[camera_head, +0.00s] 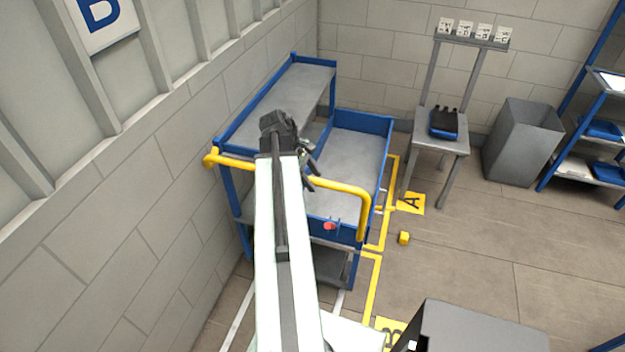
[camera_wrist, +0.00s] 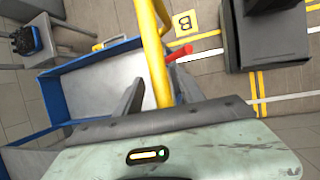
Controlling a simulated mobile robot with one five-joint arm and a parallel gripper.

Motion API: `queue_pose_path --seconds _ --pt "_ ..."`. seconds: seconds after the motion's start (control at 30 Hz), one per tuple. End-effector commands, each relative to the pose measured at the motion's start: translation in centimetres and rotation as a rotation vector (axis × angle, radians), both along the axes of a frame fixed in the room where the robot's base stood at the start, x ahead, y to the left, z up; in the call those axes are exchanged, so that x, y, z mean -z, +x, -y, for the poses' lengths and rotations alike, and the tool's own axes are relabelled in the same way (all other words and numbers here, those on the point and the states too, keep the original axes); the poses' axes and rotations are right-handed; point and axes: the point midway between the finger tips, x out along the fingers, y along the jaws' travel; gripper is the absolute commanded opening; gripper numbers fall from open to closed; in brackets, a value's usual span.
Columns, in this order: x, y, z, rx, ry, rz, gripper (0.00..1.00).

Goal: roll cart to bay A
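The blue cart (camera_head: 384,150) has grey shelves and a yellow push handle (camera_head: 340,187). It stands along the left wall, beside the yellow floor sign A (camera_head: 411,203). Its near end appears to reach past the line between bays A and B. My gripper (camera_head: 312,168) is at the handle. In the wrist view, the handle (camera_wrist: 149,42) passes between my two fingers (camera_wrist: 157,92). Whether they press on it cannot be told. A red-tipped lever (camera_head: 329,226) is on the cart's near end and shows beside the handle in the wrist view (camera_wrist: 181,52).
Sign B (camera_head: 391,328) lies on the floor nearer me, beside a grey box (camera_head: 470,330). A small yellow block (camera_head: 403,238) lies right of the cart. A grey stand (camera_head: 440,132), bin (camera_head: 522,140) and blue rack (camera_head: 573,120) stand at the back. Floor is open at right.

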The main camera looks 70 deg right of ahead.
Motion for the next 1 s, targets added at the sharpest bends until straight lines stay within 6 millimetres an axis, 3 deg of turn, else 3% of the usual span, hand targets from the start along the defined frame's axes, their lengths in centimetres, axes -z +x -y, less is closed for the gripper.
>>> queue_pose_path --seconds 0.03,0.17,1.0 --pt "-0.04 0.01 -0.01 0.0 0.0 0.0 0.35" --pt "-0.04 0.03 -0.01 0.0 0.0 0.0 0.0" --pt "-0.04 0.12 -0.04 -0.001 -0.001 0.0 0.0"
